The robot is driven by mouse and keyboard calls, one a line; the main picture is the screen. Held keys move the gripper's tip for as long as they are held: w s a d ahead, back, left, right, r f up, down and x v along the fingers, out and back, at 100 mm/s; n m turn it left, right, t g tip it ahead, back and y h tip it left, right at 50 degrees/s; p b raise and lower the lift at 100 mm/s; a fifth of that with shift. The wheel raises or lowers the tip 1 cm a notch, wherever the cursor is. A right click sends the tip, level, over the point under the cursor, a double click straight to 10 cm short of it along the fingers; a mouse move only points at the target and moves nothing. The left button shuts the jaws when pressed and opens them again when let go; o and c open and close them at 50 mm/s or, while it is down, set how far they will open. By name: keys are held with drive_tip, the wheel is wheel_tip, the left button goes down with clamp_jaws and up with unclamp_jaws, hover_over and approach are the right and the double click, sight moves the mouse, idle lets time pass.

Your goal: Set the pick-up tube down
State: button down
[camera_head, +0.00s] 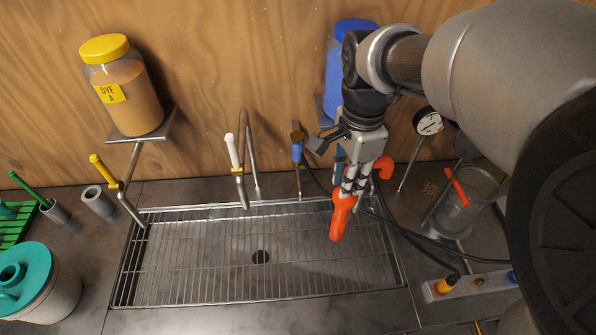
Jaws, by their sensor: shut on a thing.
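My gripper (356,180) points down over the right end of the sink. It is shut on an orange curved piece. The thick lower end of the orange piece (340,218) hangs below my fingers over the sink's wire grid, and a hooked end shows to their right. My fingers hide its middle. I cannot tell for sure that this is the pick-up tube. It looks held above the grid, not resting on it.
The sink grid (200,262) is empty. A clear cylinder (462,215) with a red bar, a dial gauge (428,122) and dark hoses are on the right. A yellow-lidded dye jar (130,95), taps and a teal-lidded tub (45,295) are on the left.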

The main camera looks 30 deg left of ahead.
sight(336, 230)
drive_tip(key=shift+a+r, duration=0.1)
drive_tip(key=shift+r, duration=0.1)
drive_tip(key=shift+s+f, duration=0.2)
wheel_tip(336, 230, down, 20)
drive_tip(key=b, duration=0.3)
drive_tip(key=shift+s+r, duration=0.1)
drive_tip(key=shift+r, duration=0.1)
drive_tip(key=shift+f+b, duration=0.2)
drive_tip(key=shift+b, duration=0.1)
drive_tip(key=c, duration=1.5)
unclamp_jaws()
drive_tip(key=shift+o, duration=0.2)
